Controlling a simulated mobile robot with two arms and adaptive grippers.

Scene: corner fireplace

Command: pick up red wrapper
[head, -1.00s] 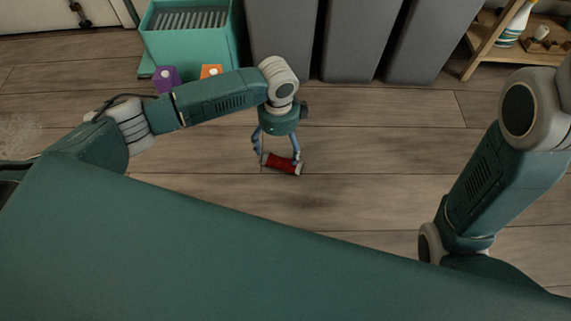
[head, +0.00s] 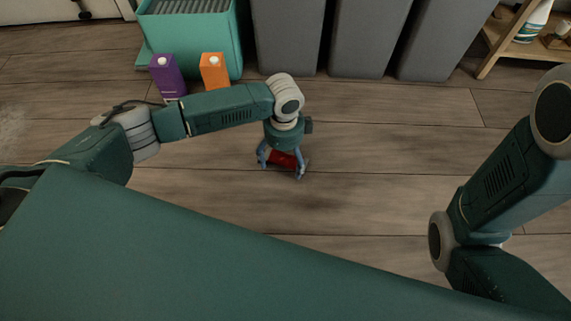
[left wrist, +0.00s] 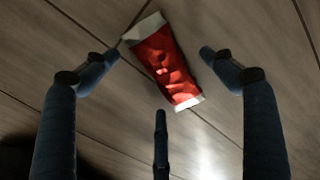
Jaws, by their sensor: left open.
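The red wrapper (head: 284,160), a small red packet with pale ends, lies on the wooden floor. In the left wrist view the wrapper (left wrist: 166,66) lies at a tilt between and beyond the fingers, with a gap on either side of it. My left gripper (head: 284,170) is open and points down over the wrapper, hiding part of it in the head view. In the left wrist view the fingers of my left gripper (left wrist: 163,62) are spread wide and hold nothing. My right arm shows at the right of the head view, but its gripper is out of view.
A purple carton (head: 166,76) and an orange carton (head: 214,72) stand on the floor by a teal bin (head: 190,40). Several grey panels (head: 370,38) stand at the back. A wooden shelf (head: 497,48) is at the back right. The floor right of the wrapper is clear.

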